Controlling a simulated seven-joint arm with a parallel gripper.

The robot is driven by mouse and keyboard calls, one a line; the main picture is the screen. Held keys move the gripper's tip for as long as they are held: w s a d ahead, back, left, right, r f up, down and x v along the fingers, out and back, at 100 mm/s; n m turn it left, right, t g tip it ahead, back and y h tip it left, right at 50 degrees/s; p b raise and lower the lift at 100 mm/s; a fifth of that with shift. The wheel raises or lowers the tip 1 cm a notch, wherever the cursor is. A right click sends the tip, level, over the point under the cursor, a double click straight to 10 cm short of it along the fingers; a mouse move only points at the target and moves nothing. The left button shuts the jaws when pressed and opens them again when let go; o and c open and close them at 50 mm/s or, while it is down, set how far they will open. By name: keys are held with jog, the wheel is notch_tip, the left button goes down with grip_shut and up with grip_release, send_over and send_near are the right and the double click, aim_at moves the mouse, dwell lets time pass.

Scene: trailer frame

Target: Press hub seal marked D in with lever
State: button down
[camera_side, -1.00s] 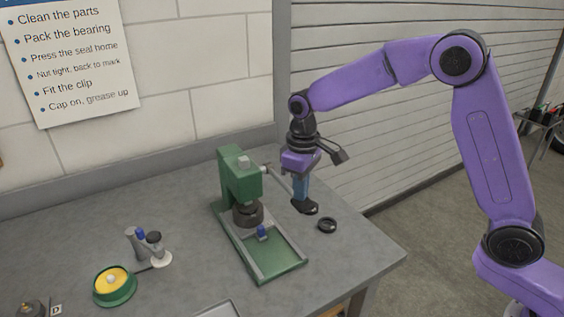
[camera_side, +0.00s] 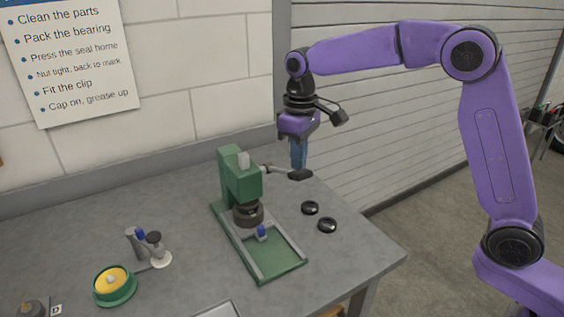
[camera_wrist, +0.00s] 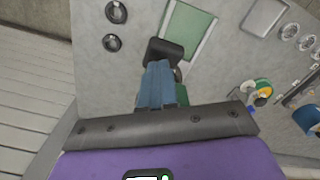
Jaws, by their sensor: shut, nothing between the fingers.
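The green press (camera_side: 238,180) stands on the bench with a dark round hub part (camera_side: 248,214) under its ram. No seal or mark can be made out there. The press lever (camera_side: 278,170) sticks out to the right, roughly level, and ends in a black grip (camera_side: 300,174). My gripper (camera_side: 299,167) is shut and empty, its blue fingers pointing down at the black grip. In the wrist view the fingertips (camera_wrist: 158,67) overlap the grip (camera_wrist: 165,51); touching or just above, I cannot tell.
Two black rings (camera_side: 310,208) (camera_side: 327,225) lie on the bench right of the press. A green tub with yellow contents (camera_side: 115,285) and small grey holders (camera_side: 150,248) are on the left. A tray (camera_side: 217,310) lies in front.

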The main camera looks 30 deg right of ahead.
notch_tip(320, 180, up, 6)
jog(key=w, duration=0.1)
dwell(0.6)
jog(key=shift+r, duration=0.1)
dwell(0.5)
jog(key=s+d+f+n, duration=0.2)
jog(key=s+d+f, duration=0.1)
jog(key=s, duration=0.8)
jog(key=s+d+f+n, duration=0.2)
jog(key=s+d+f, duration=0.2)
jog(key=s, duration=0.8)
jog(key=s+d+f+n, duration=0.2)
jog(key=s+d+f, duration=0.2)
jog(key=s, duration=0.8)
jog(key=shift+s+d+n, duration=0.2)
jog(key=shift+d+n, duration=0.1)
jog(key=shift+d, duration=0.95)
